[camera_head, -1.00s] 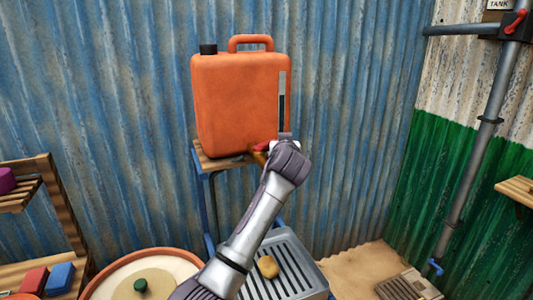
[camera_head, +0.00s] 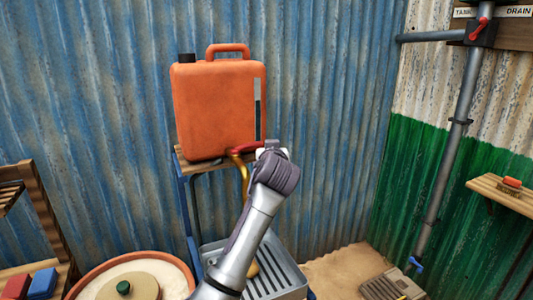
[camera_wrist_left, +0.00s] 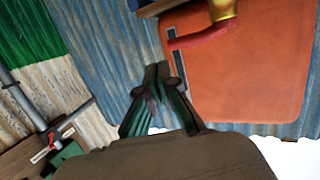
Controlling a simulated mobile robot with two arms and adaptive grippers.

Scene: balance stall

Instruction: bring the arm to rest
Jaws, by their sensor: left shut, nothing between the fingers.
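My left arm rises from the bottom middle of the head view, and its left gripper (camera_wrist_left: 158,78) is shut and empty in the left wrist view. In the head view the wrist is just right of the tap, and the fingers are mostly hidden. The orange canister (camera_head: 215,110) stands upright on a small stand (camera_head: 182,163). Its red tap lever (camera_head: 247,147) and brass spout (camera_head: 243,172) show beside my wrist. In the left wrist view the canister (camera_wrist_left: 250,75) and lever (camera_wrist_left: 205,38) lie right of the fingers, apart from them. My right gripper is not in view.
A slatted metal tray (camera_head: 295,277) sits below the tap, partly behind my arm. A round tub (camera_head: 185,268) stands at lower left, near red (camera_head: 17,286) and blue (camera_head: 42,283) blocks. A pipe (camera_head: 448,150) and a wooden shelf (camera_head: 500,193) are at right.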

